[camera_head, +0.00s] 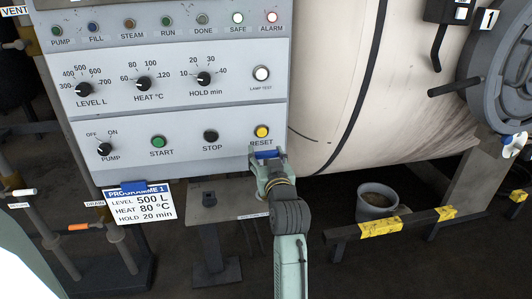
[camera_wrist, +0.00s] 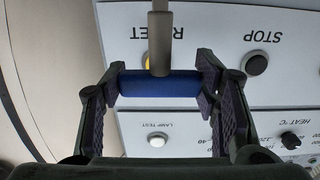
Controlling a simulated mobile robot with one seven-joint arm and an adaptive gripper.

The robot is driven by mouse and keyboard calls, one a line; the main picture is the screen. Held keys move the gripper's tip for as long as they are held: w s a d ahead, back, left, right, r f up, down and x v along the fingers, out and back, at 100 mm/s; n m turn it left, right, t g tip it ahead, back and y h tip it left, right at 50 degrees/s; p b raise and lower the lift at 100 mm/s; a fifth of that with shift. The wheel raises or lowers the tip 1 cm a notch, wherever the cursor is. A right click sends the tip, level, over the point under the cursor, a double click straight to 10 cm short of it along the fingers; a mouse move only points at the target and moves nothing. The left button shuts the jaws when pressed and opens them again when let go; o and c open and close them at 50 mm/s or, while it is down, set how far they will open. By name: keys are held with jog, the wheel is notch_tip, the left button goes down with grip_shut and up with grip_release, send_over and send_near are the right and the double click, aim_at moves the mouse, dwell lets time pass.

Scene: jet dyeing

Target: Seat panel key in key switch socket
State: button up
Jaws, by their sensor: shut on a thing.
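My gripper (camera_head: 268,163) is shut on the panel key, in front of the control panel just below the yellow RESET button. The key's blue handle (camera_head: 267,154) lies crosswise between the fingers. In the wrist view, which is upside down, the blue handle (camera_wrist: 158,85) is pinched between both finger pads, and the grey shank (camera_wrist: 160,40) sticks out past it, partly covering the RESET button and label. The shank's tip is cut off by the frame edge. I cannot make out a key switch socket for certain; part of the panel is hidden behind the gripper.
The control panel (camera_head: 190,120) carries knobs, lamps and buttons. A programme card (camera_head: 139,203) hangs at its lower left. Below stands a grey pedestal (camera_head: 228,208) with a small dark block (camera_head: 208,199). A bucket (camera_head: 377,201) and a yellow-marked rail (camera_head: 395,228) are at right.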

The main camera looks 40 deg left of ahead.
jog(key=shift+f+b, duration=0.5)
jog(key=shift+f, duration=0.55)
jog(key=shift+f+b, duration=0.95)
jog(key=shift+f, duration=0.85)
dwell(1.0)
jog(key=o, duration=1.3)
jog(key=v, duration=1.2)
jog(key=shift+s, duration=0.1)
